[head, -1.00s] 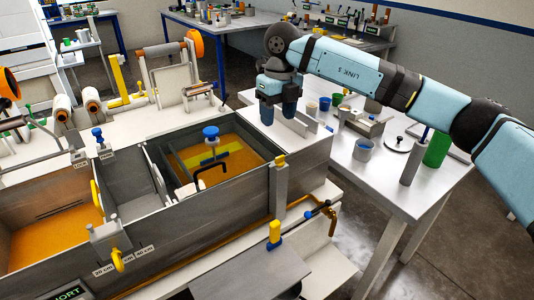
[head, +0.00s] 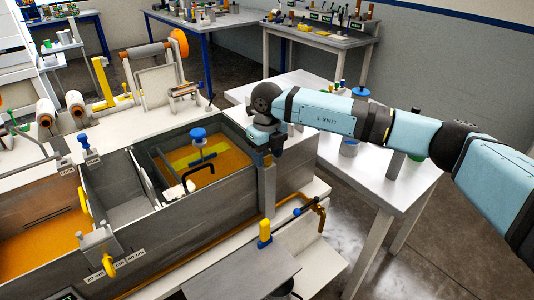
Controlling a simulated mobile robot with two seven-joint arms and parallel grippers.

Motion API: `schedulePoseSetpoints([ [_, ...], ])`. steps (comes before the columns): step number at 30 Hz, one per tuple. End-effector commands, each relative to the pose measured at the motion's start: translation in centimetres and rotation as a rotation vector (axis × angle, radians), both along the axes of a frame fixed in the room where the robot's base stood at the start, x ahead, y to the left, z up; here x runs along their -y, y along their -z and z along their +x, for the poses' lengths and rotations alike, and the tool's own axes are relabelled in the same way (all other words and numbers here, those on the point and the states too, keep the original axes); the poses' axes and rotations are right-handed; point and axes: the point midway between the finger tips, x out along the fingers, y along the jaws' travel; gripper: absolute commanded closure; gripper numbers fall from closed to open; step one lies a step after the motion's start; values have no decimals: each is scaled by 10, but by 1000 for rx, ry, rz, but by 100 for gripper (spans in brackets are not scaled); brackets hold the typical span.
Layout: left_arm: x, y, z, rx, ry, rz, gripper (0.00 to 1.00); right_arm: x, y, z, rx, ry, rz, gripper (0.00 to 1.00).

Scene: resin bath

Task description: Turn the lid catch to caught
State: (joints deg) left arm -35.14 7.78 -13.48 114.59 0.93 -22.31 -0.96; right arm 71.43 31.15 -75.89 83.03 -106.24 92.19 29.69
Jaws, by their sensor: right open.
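My right gripper (head: 265,150) is open and points down at the right corner of the resin bath (head: 200,215), just at the top of a grey post (head: 268,192). The bath's right compartment holds orange resin (head: 227,165), a black bent handle (head: 200,172) and a blue knob (head: 198,134) on a stem. My left gripper is out of view.
A yellow-topped blue peg (head: 264,233) and an orange pipe with a dark clamp (head: 313,206) sit in front of the bath. A white table (head: 390,188) with a blue cup (head: 349,147) stands to the right. Grey floor (head: 410,255) lies open at front right.

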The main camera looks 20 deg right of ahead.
Motion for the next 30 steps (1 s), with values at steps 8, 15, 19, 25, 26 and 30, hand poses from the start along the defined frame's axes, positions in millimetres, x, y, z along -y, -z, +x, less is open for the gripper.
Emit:
schedulePoseSetpoints([
  [8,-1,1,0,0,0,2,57,0,2,0,1,0,1,45],
  [15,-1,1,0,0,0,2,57,0,2,0,0,-1,1,93],
  [19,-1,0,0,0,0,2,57,0,2,0,0,1,1,94],
  [25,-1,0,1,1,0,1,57,0,2,0,0,32,1,94],
  [26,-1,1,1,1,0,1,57,0,2,0,0,41,1,94],
  [30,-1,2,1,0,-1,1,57,0,3,0,0,111,1,94],
])
